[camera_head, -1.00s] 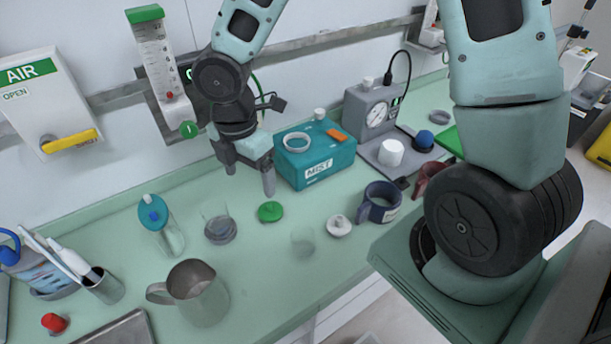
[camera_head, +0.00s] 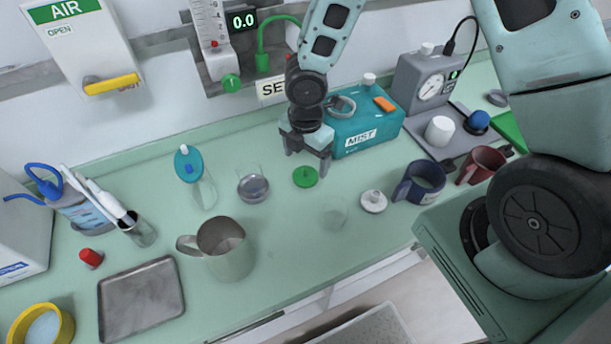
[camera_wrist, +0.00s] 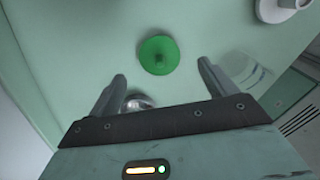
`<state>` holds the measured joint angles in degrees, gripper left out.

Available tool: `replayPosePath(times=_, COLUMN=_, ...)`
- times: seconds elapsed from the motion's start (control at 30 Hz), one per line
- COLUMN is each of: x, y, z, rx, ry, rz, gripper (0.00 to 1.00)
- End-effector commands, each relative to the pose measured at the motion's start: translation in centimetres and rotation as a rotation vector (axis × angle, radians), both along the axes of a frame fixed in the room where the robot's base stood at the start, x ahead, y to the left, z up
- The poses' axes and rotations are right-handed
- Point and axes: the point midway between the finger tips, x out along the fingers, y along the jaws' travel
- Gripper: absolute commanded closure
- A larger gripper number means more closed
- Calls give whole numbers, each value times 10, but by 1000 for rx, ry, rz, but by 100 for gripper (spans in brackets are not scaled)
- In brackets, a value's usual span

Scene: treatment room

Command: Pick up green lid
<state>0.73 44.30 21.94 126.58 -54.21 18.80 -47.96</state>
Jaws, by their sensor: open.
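The green lid (camera_head: 306,177) is a small round disc with a knob, lying on the pale green counter. In the wrist view the green lid (camera_wrist: 158,55) lies ahead of the fingertips, roughly centred between them. My gripper (camera_head: 308,164) is open and empty, with its fingers pointing down just behind and above the lid in the head view. It also shows in the wrist view (camera_wrist: 162,70) with its two fingers spread apart. Nothing covers the lid.
A teal MIST box (camera_head: 366,134) stands just right of my gripper. A glass jar (camera_head: 253,187) is left of the lid, a clear glass (camera_head: 335,213) in front, and a white lid (camera_head: 373,201) to the right. A metal pitcher (camera_head: 228,250) stands front left.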

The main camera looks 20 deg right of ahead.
Motion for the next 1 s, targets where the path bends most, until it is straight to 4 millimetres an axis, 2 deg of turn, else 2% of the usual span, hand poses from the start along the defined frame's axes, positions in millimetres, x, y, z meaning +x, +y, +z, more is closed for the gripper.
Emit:
replayPosePath(times=0.13, x=0, y=1, z=-12, rx=0, ry=2, rz=2, gripper=16)
replayPosePath(times=0.4, x=0, y=1, z=-49, rx=-1, ry=2, rz=3, gripper=16)
replayPosePath(times=0.7, x=1, y=0, z=-53, rx=0, ry=0, rz=-1, gripper=16)
replayPosePath(times=0.87, x=1, y=0, z=-53, rx=0, ry=0, rz=-1, gripper=61)
replayPosePath(times=0.9, x=1, y=0, z=-53, rx=0, ry=0, rz=0, gripper=64)
replayPosePath(times=1.0, x=1, y=0, z=-53, rx=0, ry=0, rz=0, gripper=64)
